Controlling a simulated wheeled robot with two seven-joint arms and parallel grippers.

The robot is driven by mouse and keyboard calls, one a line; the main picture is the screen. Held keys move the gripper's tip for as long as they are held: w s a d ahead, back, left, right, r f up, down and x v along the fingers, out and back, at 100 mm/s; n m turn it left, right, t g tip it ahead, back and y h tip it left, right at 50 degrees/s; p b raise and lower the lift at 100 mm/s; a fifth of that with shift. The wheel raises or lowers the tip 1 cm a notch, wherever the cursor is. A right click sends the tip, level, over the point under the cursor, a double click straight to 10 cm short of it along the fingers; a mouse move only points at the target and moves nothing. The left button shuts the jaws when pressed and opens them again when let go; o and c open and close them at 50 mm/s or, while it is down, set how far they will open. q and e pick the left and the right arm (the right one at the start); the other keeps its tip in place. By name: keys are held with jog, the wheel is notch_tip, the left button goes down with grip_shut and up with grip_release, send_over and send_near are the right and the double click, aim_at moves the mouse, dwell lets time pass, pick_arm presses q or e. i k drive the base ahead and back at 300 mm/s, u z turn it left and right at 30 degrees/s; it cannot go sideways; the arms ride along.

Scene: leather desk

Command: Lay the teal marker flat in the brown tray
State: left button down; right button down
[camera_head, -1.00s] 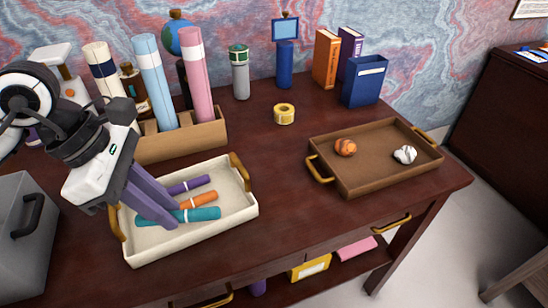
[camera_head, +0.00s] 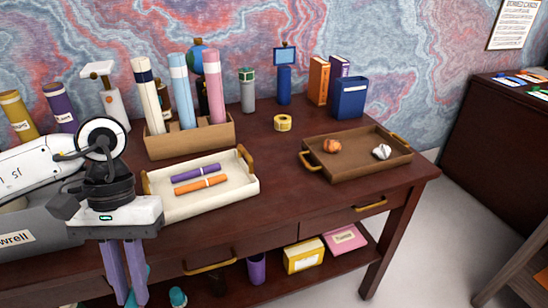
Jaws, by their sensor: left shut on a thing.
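My left gripper (camera_head: 125,285) hangs in front of the desk's front edge at the lower left, fingers pointing down. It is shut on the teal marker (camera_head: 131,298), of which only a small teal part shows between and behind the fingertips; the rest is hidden. The brown tray (camera_head: 345,172) stands on the right of the desk, with gold handles. It holds an orange-brown lump and a white-grey lump, with bare floor around them. The gripper is far to the left of this tray. My right gripper is not in view.
A cream tray (camera_head: 215,202) holds a purple marker (camera_head: 196,171) and an orange marker (camera_head: 200,184). Behind it stands a wooden box (camera_head: 190,140) of tall rolls. A yellow tape roll (camera_head: 283,122) lies left of the brown tray. A grey box (camera_head: 38,228) is at left.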

aim_at(356, 153)
jog(key=k, duration=1.05)
jog(key=z, duration=0.9)
jog(key=i, duration=1.5)
jog(key=u, duration=0.35)
jog(key=i, duration=0.95)
jog(key=z, duration=0.05)
